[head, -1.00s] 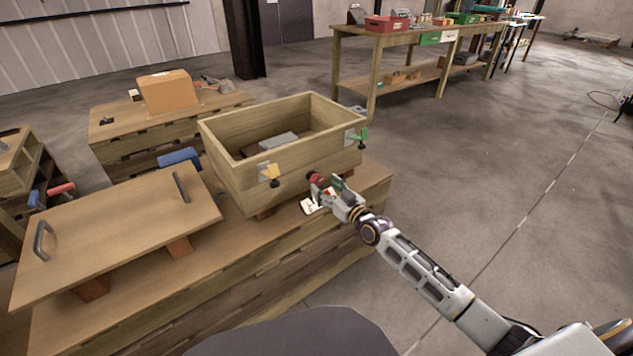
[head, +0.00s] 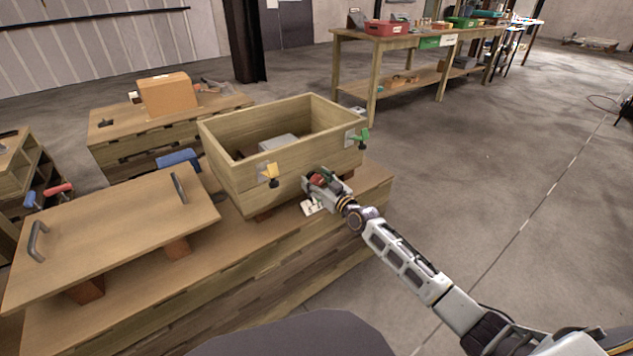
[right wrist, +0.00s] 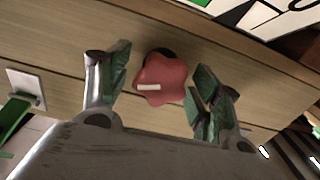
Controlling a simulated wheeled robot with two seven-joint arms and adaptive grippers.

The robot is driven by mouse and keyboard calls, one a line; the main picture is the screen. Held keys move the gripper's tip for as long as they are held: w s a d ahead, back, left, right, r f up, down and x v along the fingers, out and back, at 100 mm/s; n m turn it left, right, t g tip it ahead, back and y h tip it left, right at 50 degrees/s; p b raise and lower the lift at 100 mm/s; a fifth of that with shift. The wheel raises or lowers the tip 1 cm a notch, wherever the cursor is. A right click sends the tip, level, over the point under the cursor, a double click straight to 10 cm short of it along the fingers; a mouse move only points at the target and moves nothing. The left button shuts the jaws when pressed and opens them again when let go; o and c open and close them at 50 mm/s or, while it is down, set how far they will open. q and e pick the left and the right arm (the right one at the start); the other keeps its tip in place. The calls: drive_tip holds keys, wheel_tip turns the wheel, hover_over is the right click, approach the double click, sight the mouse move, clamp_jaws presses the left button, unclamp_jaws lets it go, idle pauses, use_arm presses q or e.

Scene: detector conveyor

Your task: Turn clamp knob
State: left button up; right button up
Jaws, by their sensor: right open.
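The clamp knob is a red lobed knob (right wrist: 165,82) with a white mark on its face, on the wooden wall of an open crate (head: 225,172). In the head view the knob (head: 318,182) is partly hidden by my right gripper (head: 322,187). In the right wrist view my right gripper (right wrist: 162,68) is open, with one green-padded finger on each side of the knob. Gaps show between the fingers and the knob, so it is not gripped. My left gripper is not in view.
A wooden lid (head: 110,232) with two dark handles lies at left. The floor at right is clear.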

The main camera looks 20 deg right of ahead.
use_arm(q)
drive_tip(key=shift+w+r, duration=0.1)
use_arm(e)
drive_tip(key=c, duration=1)
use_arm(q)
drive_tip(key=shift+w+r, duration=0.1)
use_arm(e)
drive_tip(key=shift+c, duration=0.2)
drive_tip(key=shift+m, duration=0.3)
drive_tip(key=shift+m, duration=0.7)
drive_tip(key=m, duration=0.3)
drive_tip(key=shift+d+p, duration=0.1)
drive_tip(key=shift+p, duration=0.25)
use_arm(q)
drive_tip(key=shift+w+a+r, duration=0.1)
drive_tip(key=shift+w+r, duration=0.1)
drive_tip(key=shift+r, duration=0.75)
use_arm(e)
drive_tip(key=shift+m, duration=0.4)
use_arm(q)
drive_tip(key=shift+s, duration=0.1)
